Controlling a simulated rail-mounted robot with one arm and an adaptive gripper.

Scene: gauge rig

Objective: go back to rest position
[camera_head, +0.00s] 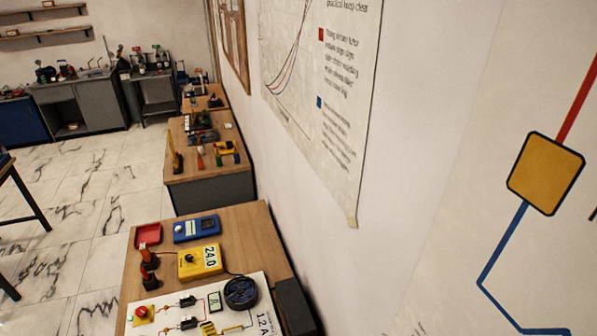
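My gripper does not show in the head view, and neither does my arm. The gauge rig stands on a wooden table (257,222) at the lower middle. On it a yellow meter (199,262) reads about 24.0, and a blue meter (196,229) lies behind it. A white board (262,291) at the table's near side carries a red button (145,312), a small display (214,301), switches and a dark coil (241,292). Red-and-black upright parts (149,262) stand at the table's left edge beside a red tray (148,235). The board's near part is cut off by the frame.
A wall with a chart poster (321,91) and a painted circuit (545,173) runs along the right. A second table (209,170) with tools stands farther back. Grey cabinets (80,103) line the far wall. The marble-patterned floor (92,200) at left is mostly open.

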